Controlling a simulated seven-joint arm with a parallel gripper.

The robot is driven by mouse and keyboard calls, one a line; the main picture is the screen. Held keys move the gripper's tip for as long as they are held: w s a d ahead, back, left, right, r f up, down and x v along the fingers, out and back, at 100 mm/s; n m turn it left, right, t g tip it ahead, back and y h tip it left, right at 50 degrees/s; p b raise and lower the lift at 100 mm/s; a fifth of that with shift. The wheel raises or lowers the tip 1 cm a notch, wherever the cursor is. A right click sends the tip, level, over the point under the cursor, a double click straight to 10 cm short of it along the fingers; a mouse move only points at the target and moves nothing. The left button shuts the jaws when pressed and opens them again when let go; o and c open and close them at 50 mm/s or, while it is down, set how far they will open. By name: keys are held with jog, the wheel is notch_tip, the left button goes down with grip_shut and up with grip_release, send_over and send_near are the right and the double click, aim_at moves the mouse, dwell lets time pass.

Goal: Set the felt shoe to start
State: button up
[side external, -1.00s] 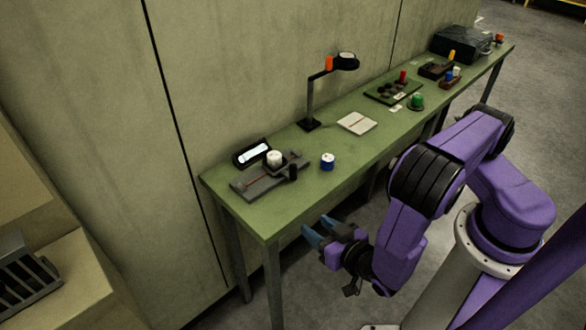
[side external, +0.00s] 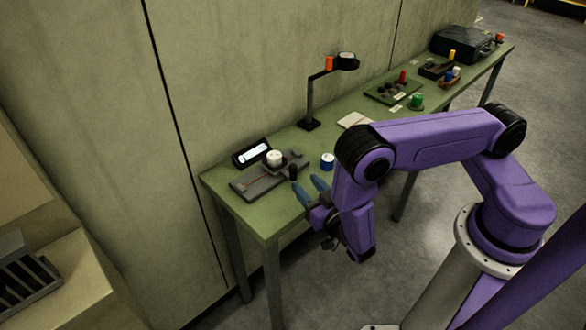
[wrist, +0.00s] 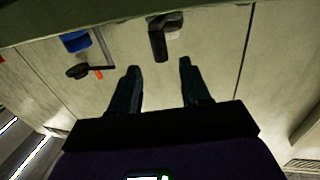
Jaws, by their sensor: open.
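A grey slide fixture (side external: 252,188) with a reddish line lies at the near left end of the green bench. A white spool (side external: 274,158) stands on it. A dark upright post (side external: 293,172) stands at its right end and shows in the wrist view (wrist: 158,46). Which part is the felt shoe, I cannot tell for certain. My gripper (side external: 309,189) is open and empty at the bench's front edge, close to the post and apart from it. In the wrist view, the post lies beyond the gap between my fingertips (wrist: 160,67).
A blue-and-white spool (side external: 327,161) stands right of the fixture and also shows in the wrist view (wrist: 77,42). A lit display (side external: 252,153) sits behind the fixture. A lamp stand (side external: 310,100) rises near the wall. Trays and spools fill the bench's far end.

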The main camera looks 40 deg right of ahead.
aim_at(295, 172)
jog(key=x, duration=0.7)
jog(key=shift+w, duration=0.35)
grip_shut()
